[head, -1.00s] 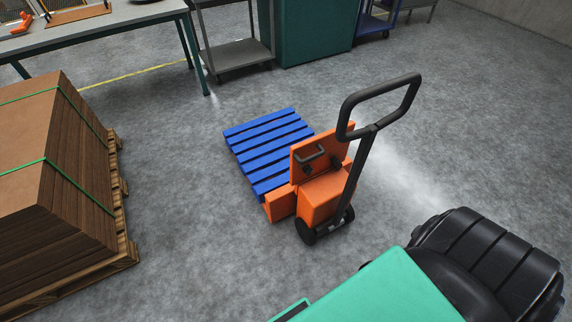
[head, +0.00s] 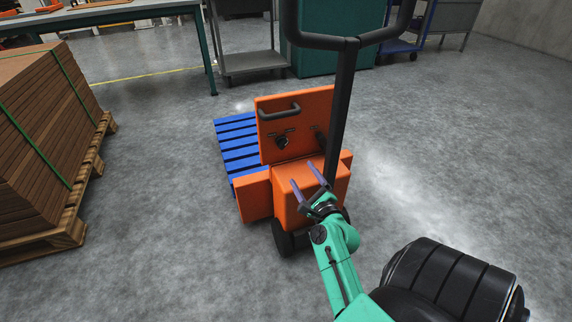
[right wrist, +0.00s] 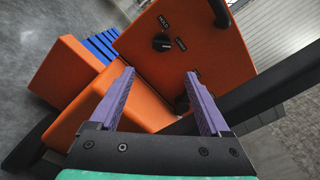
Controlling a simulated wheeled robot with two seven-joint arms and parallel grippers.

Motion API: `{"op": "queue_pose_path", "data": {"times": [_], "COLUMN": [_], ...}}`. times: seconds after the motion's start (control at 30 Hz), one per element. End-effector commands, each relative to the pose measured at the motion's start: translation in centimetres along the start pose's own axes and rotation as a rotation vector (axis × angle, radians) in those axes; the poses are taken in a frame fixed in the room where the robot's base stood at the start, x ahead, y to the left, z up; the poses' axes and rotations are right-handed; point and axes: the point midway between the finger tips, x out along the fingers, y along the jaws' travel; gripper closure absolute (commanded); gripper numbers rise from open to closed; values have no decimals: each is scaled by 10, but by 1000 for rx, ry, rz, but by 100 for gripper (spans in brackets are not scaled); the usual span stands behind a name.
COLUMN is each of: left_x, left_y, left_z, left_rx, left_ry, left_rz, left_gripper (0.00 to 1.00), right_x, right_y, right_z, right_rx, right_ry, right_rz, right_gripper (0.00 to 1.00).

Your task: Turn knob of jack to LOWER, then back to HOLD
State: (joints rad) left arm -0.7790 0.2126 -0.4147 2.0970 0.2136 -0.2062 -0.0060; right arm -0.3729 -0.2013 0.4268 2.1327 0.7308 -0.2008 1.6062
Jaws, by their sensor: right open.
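The orange jack (head: 312,196) stands on the floor with its upright panel facing me. A round black knob (head: 282,141) sits on the panel below a dark bar handle (head: 280,110). In the right wrist view the knob (right wrist: 161,42) shows small labels above and to its right; which one it points to I cannot tell for sure. My right gripper (head: 306,177) is open and empty, in front of the jack's lower orange body, below and to the right of the knob, apart from it. Its purple fingers (right wrist: 159,73) point toward the panel. My left gripper is not in view.
The jack's black tow handle (head: 341,105) rises just right of the panel, close to my right gripper. A second dark fitting (head: 320,135) sits at the panel's right. A blue pallet (head: 238,146) lies behind. Stacked cardboard (head: 40,130) stands left. Floor at right is clear.

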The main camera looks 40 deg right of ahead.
Motion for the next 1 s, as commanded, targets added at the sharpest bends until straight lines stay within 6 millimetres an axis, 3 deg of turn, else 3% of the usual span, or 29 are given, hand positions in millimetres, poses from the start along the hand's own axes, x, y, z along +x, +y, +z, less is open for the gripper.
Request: {"op": "queue_pose_path", "data": {"times": [0.17,0.6,0.77,1.0], "left_x": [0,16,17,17], "left_y": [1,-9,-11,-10], "left_z": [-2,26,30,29], "left_rx": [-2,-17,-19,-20], "left_ry": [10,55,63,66], "left_rz": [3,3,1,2], "left_gripper": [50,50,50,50], "right_x": [20,129,144,145], "right_y": [-5,-3,-5,-6], "right_z": [4,2,4,4], "right_rx": [17,11,11,10], "right_ry": [-8,-6,-5,-4], "right_rz": [-11,-7,-6,-6], "right_gripper": [19,19,19,19]}}
